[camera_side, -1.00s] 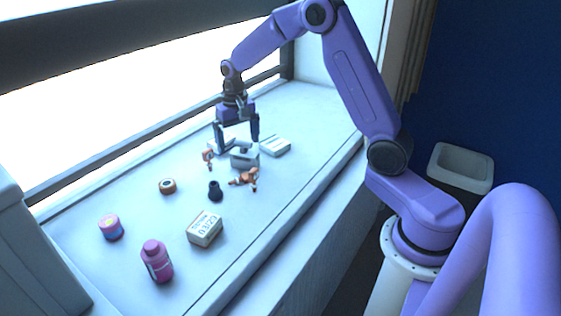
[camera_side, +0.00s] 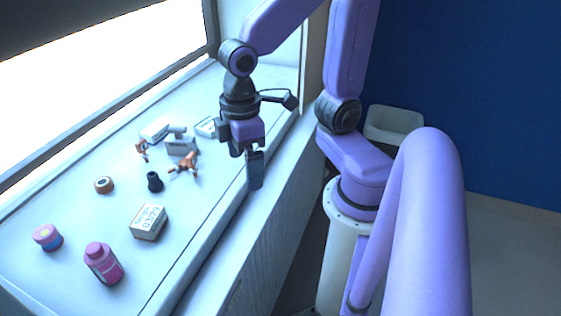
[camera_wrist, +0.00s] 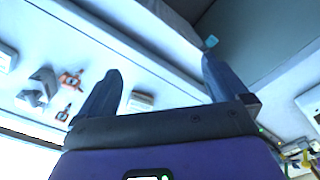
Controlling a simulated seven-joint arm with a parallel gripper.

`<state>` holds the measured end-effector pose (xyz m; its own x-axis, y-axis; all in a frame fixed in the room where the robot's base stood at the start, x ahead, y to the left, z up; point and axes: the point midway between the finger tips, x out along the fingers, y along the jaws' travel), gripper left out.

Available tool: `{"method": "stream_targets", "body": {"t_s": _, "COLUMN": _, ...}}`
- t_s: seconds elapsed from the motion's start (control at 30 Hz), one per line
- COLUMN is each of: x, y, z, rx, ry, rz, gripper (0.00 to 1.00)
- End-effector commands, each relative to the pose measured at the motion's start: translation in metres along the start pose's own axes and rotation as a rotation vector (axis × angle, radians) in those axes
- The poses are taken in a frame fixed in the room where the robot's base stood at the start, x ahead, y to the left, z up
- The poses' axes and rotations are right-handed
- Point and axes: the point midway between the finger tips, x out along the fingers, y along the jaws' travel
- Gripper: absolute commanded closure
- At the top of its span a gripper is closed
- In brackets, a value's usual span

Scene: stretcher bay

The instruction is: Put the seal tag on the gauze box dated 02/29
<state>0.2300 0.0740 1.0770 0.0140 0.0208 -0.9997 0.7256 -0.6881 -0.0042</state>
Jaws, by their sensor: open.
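A white box (camera_side: 148,222) with printed dark text faces the side camera near the front; its date seems to begin 03/2, the last digit unclear. Two more pale boxes lie farther back, one at left (camera_side: 155,130) and one at right (camera_side: 206,127); no date on them is legible. I cannot identify the seal tag with certainty; a small teal square (camera_wrist: 211,41) shows near the right finger in the wrist view. My gripper (camera_side: 246,164) is open and empty, over the front edge of the counter, to the right of the objects. Its fingers (camera_wrist: 162,66) also show in the wrist view.
A grey device (camera_side: 181,146), two orange pieces (camera_side: 184,165) (camera_side: 142,150), a dark knob (camera_side: 154,182), a brown ring (camera_side: 104,185), a pink-blue jar (camera_side: 48,237) and a magenta bottle (camera_side: 103,264) stand on the counter. A pale bin (camera_side: 394,122) stands behind my arm.

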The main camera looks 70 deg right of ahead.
Motion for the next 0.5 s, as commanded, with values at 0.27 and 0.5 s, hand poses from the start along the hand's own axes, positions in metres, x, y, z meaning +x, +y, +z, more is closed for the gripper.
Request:
{"method": "stream_targets", "body": {"t_s": 0.27, "x": 0.003, "y": -0.03, "z": 0.054, "rx": -0.255, "ry": 0.005, "rz": -0.004, "gripper": 0.0}}
{"method": "stream_targets", "body": {"t_s": 0.5, "x": 0.004, "y": -0.034, "z": 0.061, "rx": -0.289, "ry": 0.004, "rz": -0.005, "gripper": 0.49}}
